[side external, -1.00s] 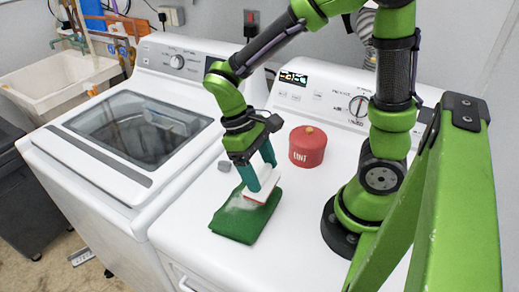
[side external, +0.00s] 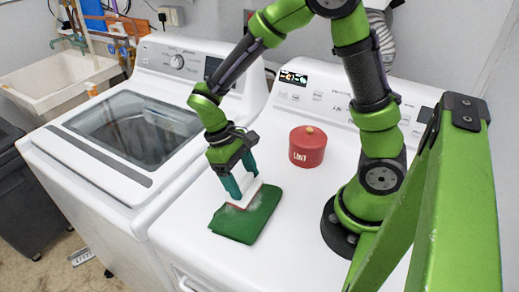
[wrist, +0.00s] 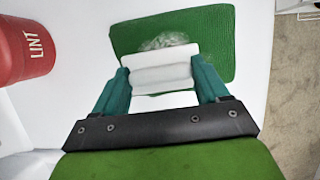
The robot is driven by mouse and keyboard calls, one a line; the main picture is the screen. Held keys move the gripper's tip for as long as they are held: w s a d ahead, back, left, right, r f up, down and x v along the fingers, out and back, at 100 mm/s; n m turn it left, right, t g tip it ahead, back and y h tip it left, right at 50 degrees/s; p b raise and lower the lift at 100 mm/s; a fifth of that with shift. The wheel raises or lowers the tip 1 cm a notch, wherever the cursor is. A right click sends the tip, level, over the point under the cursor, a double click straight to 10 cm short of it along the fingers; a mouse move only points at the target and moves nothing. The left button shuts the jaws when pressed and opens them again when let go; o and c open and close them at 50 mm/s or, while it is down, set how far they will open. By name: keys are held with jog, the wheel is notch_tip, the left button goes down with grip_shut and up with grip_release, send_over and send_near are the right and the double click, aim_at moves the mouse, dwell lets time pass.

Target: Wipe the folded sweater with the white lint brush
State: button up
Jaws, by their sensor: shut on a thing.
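The folded green sweater (side external: 254,222) lies flat on the white machine top. My gripper (side external: 240,190) is shut on the white lint brush (side external: 249,194), with a teal finger on each side. The brush is over the sweater's left part, with a reddish lower edge at or very near the cloth; I cannot tell whether it touches. In the wrist view the brush (wrist: 160,72) lies across the sweater (wrist: 215,45), and a patch of pale lint (wrist: 163,41) shows just beyond it. The brush hides part of the sweater.
A red lint tin (side external: 307,147) with a lid stands behind and right of the sweater; it also shows in the wrist view (wrist: 25,50). A second white machine (side external: 100,185) with a dark glass lid stands at the left. The top between tin and sweater is clear.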

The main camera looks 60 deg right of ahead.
jog(key=shift+w, duration=1.25)
jog(key=shift+w+a, duration=0.15)
jog(key=shift+w, duration=0.1)
jog(key=shift+s+a, duration=0.5)
jog(key=shift+a, duration=0.3)
jog(key=shift+s+d, duration=0.15)
jog(key=shift+s, duration=3.3)
jog(key=shift+a, duration=0.85)
jog(key=shift+w+a, duration=0.15)
jog(key=shift+w, duration=3.6)
jog(key=shift+w+r, duration=0.15)
notch_tip(320, 180, up, 8)
